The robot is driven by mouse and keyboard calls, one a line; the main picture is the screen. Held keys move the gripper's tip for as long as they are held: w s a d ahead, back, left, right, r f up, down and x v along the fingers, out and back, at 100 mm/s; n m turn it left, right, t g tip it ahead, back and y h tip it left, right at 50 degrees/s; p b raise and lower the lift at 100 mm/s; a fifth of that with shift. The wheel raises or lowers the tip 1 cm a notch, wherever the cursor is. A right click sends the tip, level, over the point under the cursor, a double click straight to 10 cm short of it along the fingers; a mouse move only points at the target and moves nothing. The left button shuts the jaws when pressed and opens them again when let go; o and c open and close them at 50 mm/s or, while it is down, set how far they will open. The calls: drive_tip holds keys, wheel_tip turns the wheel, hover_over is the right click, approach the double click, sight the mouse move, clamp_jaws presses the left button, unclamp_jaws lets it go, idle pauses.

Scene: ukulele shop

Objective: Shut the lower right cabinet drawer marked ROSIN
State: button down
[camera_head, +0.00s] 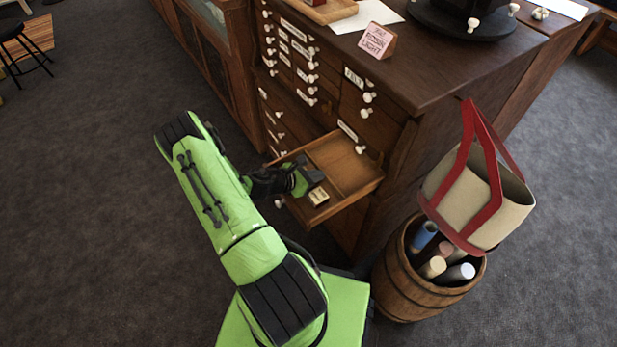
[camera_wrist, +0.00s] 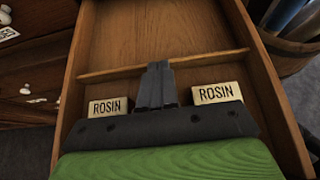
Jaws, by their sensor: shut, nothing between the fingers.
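The open drawer (camera_head: 352,168) is pulled out of the lower part of the wooden cabinet (camera_head: 395,133). Its inside, with a cross divider, also fills much of the wrist view (camera_wrist: 170,48). A small pale box (camera_head: 318,196) lies in it. In the wrist view, one box marked ROSIN (camera_wrist: 108,107) shows left of the fingers and another ROSIN box (camera_wrist: 217,94) right of them. My gripper (camera_head: 314,173) is over the drawer's front part, fingers shut and empty (camera_wrist: 156,85).
A barrel (camera_head: 395,279) with rolled tubes stands right of the drawer, close to it. A cream bag with red straps (camera_head: 478,205) is above the barrel. Several shut drawers with white knobs line the cabinet. Carpet (camera_head: 80,220) on the left is clear.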

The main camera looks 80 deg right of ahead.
sight(341, 169)
drive_tip(key=s+d, duration=0.6)
drive_tip(key=d, duration=0.1)
drive_tip(key=shift+s+d, duration=0.25)
drive_tip(key=shift+s, duration=0.05)
drive_tip(key=shift+w+a, duration=0.1)
